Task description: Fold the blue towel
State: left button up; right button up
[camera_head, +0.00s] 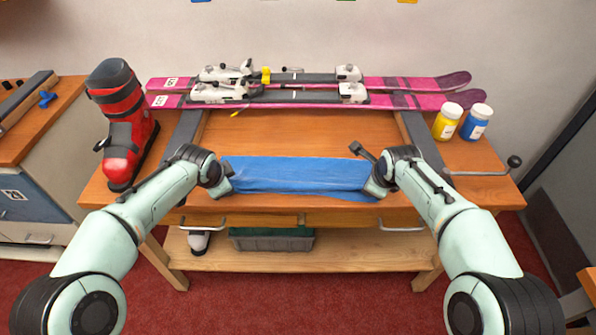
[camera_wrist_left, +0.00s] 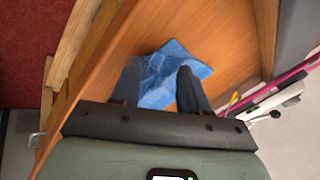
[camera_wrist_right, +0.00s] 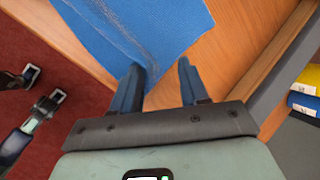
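The blue towel (camera_head: 295,176) lies as a long, narrow strip along the front of the wooden bench, with some creases along it. My left gripper (camera_head: 228,180) is at its left end; in the left wrist view the fingers (camera_wrist_left: 162,72) stand apart with the towel (camera_wrist_left: 168,62) showing between and beyond them.
Pink skis (camera_head: 420,83) with bindings lie along the back of the bench (camera_head: 270,130). A red ski boot (camera_head: 125,130) stands at the left. A yellow jar (camera_head: 447,122) and a blue jar (camera_head: 475,123) stand at the right. The wood behind the towel is clear.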

pick_arm(q)
jog(key=shift+s+d+f, duration=0.1)
jog(key=shift+d+f, duration=0.05)
pick_arm(e)
jog(key=shift+s+a+f, duration=0.1)
jog(key=shift+s+f, duration=0.05)
jog(key=shift+f, duration=0.05)
